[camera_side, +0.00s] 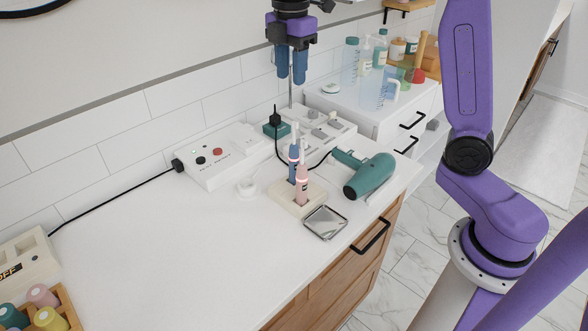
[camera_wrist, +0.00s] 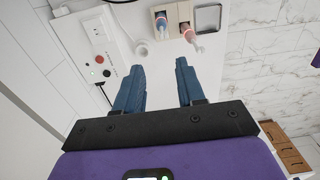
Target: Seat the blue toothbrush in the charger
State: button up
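The blue toothbrush (camera_side: 293,160) stands upright in a cream two-slot holder (camera_side: 283,199), behind the pink toothbrush (camera_side: 302,182). In the wrist view the blue toothbrush (camera_wrist: 161,22) is in the left slot and the pink one (camera_wrist: 188,33) in the right slot. A small round white piece, seemingly the charger (camera_side: 246,187), sits on the counter left of the holder; it also shows in the wrist view (camera_wrist: 141,48), with nothing on it. My gripper (camera_side: 291,80) is open and empty, high above the counter and the toothbrushes; its two blue fingers are apart in the wrist view (camera_wrist: 160,68).
A teal hair dryer (camera_side: 370,177) lies right of the holder, and a square mirror-like tray (camera_side: 325,222) lies in front. A white socket box (camera_side: 215,155) and a black plug with cable (camera_side: 275,118) are behind. The counter's left middle is clear.

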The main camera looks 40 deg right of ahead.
send_over(295, 145)
jog(key=f, duration=1.1)
jog(key=shift+w+a+f, duration=0.15)
jog(key=shift+w+f, duration=0.05)
jog(key=shift+w, duration=0.1)
jog(key=shift+s+d+f, duration=0.1)
jog(key=shift+d+f, duration=0.05)
jog(key=shift+f, duration=1.15)
jog(key=shift+d+f, duration=0.15)
jog(key=shift+f, duration=1.1)
grip_shut()
